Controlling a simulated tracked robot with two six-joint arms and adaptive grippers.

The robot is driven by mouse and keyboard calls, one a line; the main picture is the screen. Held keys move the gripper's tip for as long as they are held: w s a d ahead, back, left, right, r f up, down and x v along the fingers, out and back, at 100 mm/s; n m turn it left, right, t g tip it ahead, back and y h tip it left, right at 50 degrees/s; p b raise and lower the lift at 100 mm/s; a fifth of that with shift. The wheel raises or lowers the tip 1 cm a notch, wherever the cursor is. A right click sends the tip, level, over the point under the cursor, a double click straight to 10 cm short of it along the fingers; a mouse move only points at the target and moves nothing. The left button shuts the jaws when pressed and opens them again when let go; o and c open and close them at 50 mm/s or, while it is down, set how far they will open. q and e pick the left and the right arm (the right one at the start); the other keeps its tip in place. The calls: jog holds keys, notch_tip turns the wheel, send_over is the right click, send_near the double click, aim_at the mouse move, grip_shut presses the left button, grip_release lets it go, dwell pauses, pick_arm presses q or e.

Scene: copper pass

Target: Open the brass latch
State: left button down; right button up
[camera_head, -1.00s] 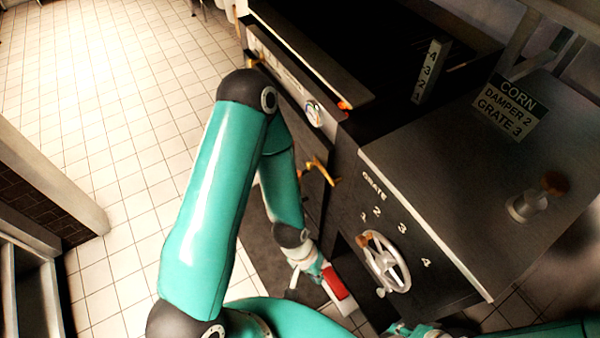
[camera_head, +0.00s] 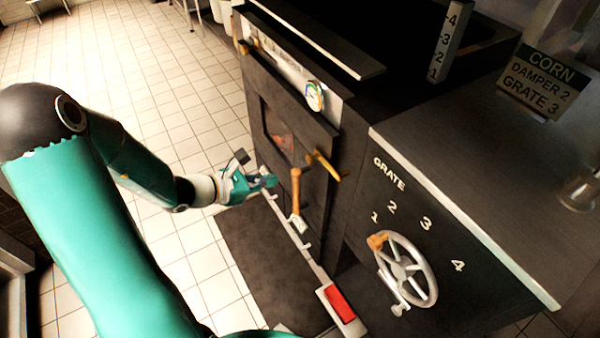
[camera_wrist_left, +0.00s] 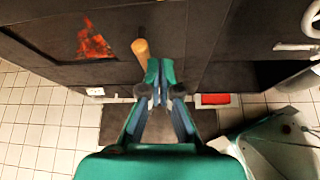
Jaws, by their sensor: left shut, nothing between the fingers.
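The brass latch (camera_head: 322,165) is a yellow bar at the right edge of the dark firebox door (camera_head: 270,100), slanting down to the right. A tan handle (camera_head: 296,190) hangs upright just left of it. My left gripper (camera_head: 270,181) is shut and empty, in front of the door and left of the tan handle, apparently apart from it. In the left wrist view its fingertips (camera_wrist_left: 156,68) are close to the end of one tan bar (camera_wrist_left: 141,50); I cannot tell which bar this is. My right gripper is not in view.
A grate handwheel (camera_head: 405,270) with a knob is on the panel at right. A red pedal (camera_head: 340,303) sits low below the door, beside a dark floor mat (camera_head: 260,260). A round gauge (camera_head: 315,95) is above the latch.

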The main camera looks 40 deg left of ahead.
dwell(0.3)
pick_arm(q)
jog(key=b+x, duration=0.1)
jog(key=x, duration=0.9)
jog(key=r, duration=0.1)
jog(key=r+p, duration=0.1)
jog(key=r, duration=0.2)
jog(key=shift+w+d, duration=0.25)
jog(key=shift+d, duration=0.15)
jog(key=shift+a, duration=0.1)
